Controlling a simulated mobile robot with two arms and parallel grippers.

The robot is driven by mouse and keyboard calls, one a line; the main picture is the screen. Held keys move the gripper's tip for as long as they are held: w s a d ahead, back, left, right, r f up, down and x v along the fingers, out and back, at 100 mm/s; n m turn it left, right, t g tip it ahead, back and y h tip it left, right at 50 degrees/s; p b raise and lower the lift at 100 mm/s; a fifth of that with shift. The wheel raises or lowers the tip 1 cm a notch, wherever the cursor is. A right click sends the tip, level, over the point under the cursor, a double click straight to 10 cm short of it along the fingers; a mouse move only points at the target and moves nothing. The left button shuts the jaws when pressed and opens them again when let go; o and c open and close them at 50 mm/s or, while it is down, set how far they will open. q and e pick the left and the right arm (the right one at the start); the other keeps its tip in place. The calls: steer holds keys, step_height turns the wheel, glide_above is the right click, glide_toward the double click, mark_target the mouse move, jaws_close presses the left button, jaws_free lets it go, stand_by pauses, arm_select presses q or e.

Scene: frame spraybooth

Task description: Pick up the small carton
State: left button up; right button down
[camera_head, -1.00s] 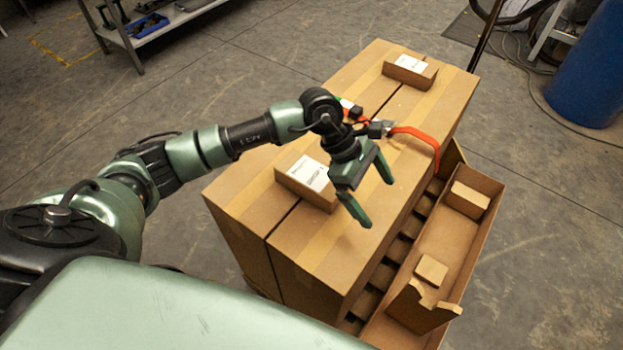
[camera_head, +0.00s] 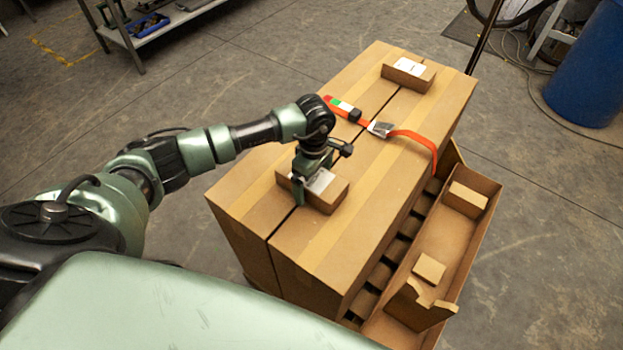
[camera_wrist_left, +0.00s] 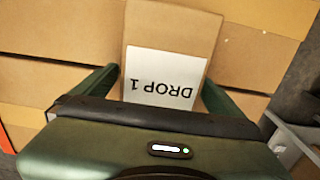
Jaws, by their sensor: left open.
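A small brown carton (camera_head: 333,195) with a white label lies on top of the large boxes, partly hidden by my left gripper (camera_head: 310,182). In the left wrist view the same carton (camera_wrist_left: 175,30) has a label reading "DROP 1", upside down. My left gripper is open, pointing down over this carton. In the wrist view its two fingers are on either side of the carton, with a gap visible at the left finger; contact on the right is unclear. My right gripper is not in view.
Another labelled carton (camera_head: 408,73) lies at the far end of the large boxes (camera_head: 350,235). An orange strap (camera_head: 415,138) with a metal buckle crosses their top. A cardboard tray (camera_head: 455,250) on the right holds two small blocks. A blue barrel (camera_head: 590,75) stands at upper right.

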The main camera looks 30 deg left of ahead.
arm_select(q)
steer(key=c, duration=1.8)
steer(key=shift+c, duration=0.8)
